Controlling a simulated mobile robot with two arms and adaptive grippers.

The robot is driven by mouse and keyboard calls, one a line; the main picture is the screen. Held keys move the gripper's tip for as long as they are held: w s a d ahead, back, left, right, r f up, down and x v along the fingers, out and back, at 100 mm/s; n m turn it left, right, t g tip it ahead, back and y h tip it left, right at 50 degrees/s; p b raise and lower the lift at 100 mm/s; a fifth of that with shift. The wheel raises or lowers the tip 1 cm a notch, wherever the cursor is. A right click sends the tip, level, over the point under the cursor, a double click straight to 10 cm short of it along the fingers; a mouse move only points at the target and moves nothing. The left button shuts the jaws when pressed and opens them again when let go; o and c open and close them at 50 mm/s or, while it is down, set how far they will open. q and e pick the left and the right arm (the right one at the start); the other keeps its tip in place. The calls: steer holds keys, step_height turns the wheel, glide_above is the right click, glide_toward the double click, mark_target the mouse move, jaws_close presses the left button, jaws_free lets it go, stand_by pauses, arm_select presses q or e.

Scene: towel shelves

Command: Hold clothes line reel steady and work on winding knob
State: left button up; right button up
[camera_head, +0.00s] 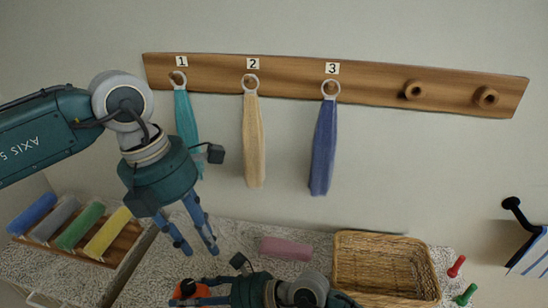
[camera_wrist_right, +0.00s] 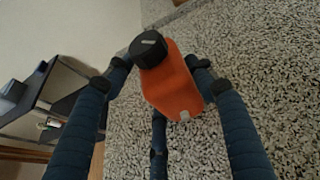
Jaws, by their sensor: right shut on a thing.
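The clothes line reel (camera_wrist_right: 172,88) is an orange body with a black winding knob (camera_wrist_right: 149,48) at one end, in the right wrist view. It also shows in the head view (camera_head: 201,291) on the speckled counter, partly hidden by my right arm. My right gripper (camera_wrist_right: 160,70) is shut on the reel, with fingers on both sides of its body and the knob end exposed between them.
A wicker basket (camera_head: 388,239) and a pink folded cloth (camera_head: 286,248) are on the counter. Rolled towels lie in a wooden tray (camera_head: 119,247) at left. Three towels hang from a peg rail (camera_head: 290,72). Red (camera_head: 456,266) and green (camera_head: 465,294) items lie at right.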

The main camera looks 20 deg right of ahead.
arm_select(q)
steer(key=s+d+r+n+g+h, duration=0.1)
steer(key=s+d+r+g+h, duration=0.1)
steer(key=d+r+h, duration=0.6)
steer(key=shift+s+d+r+n+g, duration=0.3)
steer(key=shift+s+d+r, duration=0.4)
steer(key=shift+d+r, duration=2.3)
steer(key=shift+a+r, duration=0.4)
steer(key=shift+a, duration=0.05)
